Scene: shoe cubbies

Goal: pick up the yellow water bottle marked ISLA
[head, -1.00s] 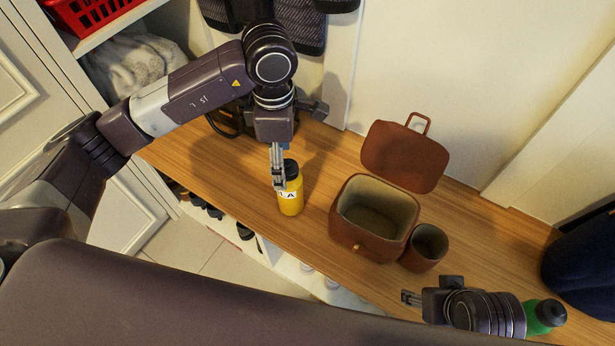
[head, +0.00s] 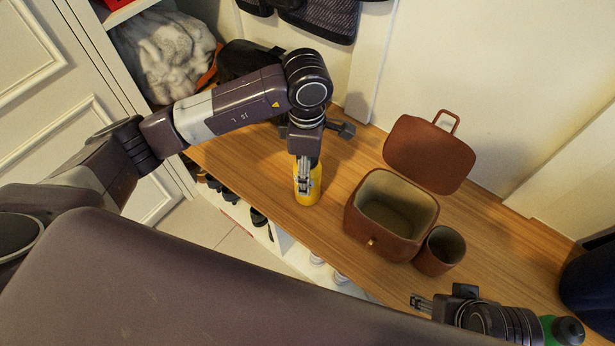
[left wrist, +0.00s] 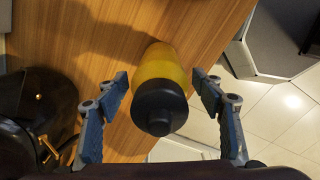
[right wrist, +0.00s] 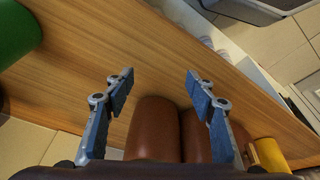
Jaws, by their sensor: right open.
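The yellow water bottle (head: 314,188) stands on the wooden bench, its upper part hidden behind my left gripper (head: 304,183) in the head view. In the left wrist view the yellow bottle (left wrist: 160,67) with its black cap lies between the two open fingers of the left gripper (left wrist: 163,88), with a gap on each side. The ISLA marking cannot be read now. My right gripper (head: 420,302) is open and empty over the front of the bench, and its spread fingers (right wrist: 157,82) show in the right wrist view.
An open brown leather box (head: 380,238) and a brown cup (head: 440,252) stand right of the bottle. A green bottle (head: 550,328) is beside my right arm. A dark bag (left wrist: 40,110) lies near the left gripper. The bench (head: 345,170) is clear between bottle and box.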

